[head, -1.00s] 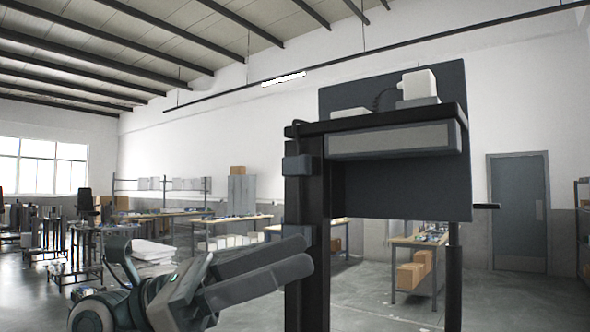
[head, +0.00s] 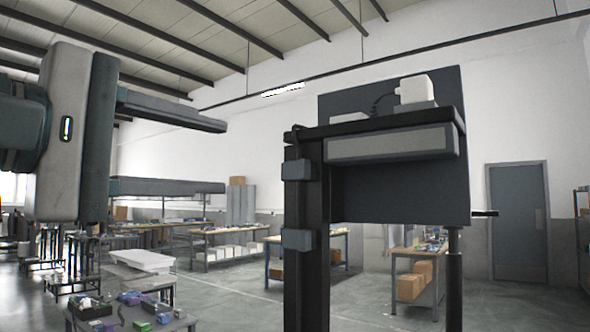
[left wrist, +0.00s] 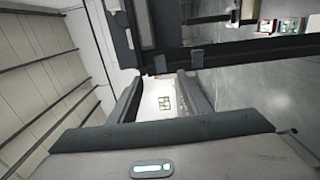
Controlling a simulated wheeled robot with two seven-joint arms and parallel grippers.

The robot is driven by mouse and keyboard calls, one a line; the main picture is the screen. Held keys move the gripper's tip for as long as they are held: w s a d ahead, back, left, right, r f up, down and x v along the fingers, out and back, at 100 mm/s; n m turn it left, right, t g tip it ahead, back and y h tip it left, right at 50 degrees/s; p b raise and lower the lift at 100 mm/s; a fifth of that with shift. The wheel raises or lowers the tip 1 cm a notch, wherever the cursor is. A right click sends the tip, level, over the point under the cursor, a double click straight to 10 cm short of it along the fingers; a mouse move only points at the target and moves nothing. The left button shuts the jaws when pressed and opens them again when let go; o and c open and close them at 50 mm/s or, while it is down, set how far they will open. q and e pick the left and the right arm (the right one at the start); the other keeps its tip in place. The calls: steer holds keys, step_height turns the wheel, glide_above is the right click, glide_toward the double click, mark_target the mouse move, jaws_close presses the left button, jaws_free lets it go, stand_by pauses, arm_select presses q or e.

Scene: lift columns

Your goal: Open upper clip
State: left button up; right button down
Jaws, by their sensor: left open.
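A dark lift column (head: 313,270) stands right of centre in the head view. The upper clip (head: 297,168) is a small blue-grey block on its left side, and a similar lower clip (head: 297,240) sits below it. My left gripper (head: 222,156) is open and empty, left of the column. Its fingers lie one above the other and point right, with the upper clip between their heights and a gap to it in the picture. The left wrist view shows the fingers (left wrist: 158,82) apart, with the upper clip (left wrist: 160,63) beyond them and the lower clip (left wrist: 197,59) beside it. My right gripper is not seen.
The column carries a dark top (head: 385,126) with a white device (head: 416,89) and a dark back panel (head: 400,190). A short bar (head: 485,213) sticks out at right. Workbenches stand behind. Space between fingers and column looks clear.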

arm_select(q)
steer(key=shift+w+r, duration=0.1)
steer(key=shift+w, duration=0.05)
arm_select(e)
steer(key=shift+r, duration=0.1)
arm_select(q)
steer(key=p, duration=0.6)
glide_toward(300, 169)
steer(key=x, duration=0.7)
steer(key=shift+w+d, duration=0.15)
steer(key=shift+d, duration=0.1)
steer(key=shift+w+d, duration=0.3)
steer(key=shift+w, duration=0.15)
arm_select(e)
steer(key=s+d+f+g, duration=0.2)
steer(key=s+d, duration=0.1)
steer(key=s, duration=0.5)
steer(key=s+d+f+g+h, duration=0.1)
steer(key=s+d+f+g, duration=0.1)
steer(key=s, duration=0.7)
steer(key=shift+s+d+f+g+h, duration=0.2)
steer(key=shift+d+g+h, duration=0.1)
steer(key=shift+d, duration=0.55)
arm_select(q)
steer(key=c, duration=1)
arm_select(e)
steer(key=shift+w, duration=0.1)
